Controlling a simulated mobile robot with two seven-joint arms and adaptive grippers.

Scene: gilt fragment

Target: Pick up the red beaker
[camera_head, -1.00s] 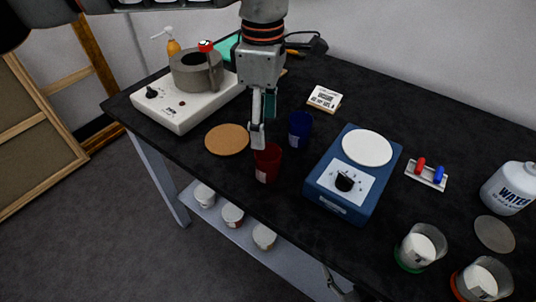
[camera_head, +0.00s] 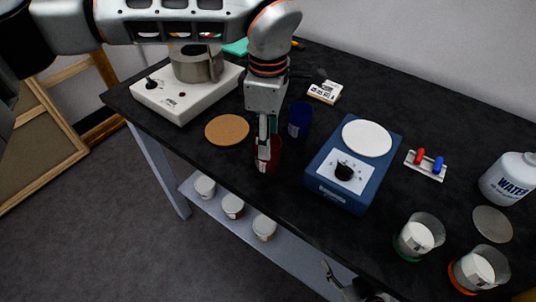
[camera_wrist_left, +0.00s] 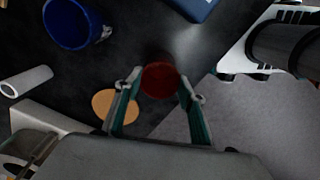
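The red beaker (camera_head: 268,157) stands near the front edge of the black table, partly hidden by my left gripper (camera_head: 265,140) in the head view. In the left wrist view the red beaker (camera_wrist_left: 160,80) lies between the fingertips of my left gripper (camera_wrist_left: 160,92). The fingers are spread, one on each side of it; I cannot tell whether they touch it. Part of what appears to be my right gripper (camera_head: 335,275) shows below the table's front edge, too little to tell its state.
A blue beaker (camera_head: 299,120) stands close behind the red one. A cork mat (camera_head: 227,130) lies to the left, a blue stirrer (camera_head: 325,190) stands to the right. A white hotplate (camera_head: 180,105) with a pot (camera_head: 195,65) is at the back left.

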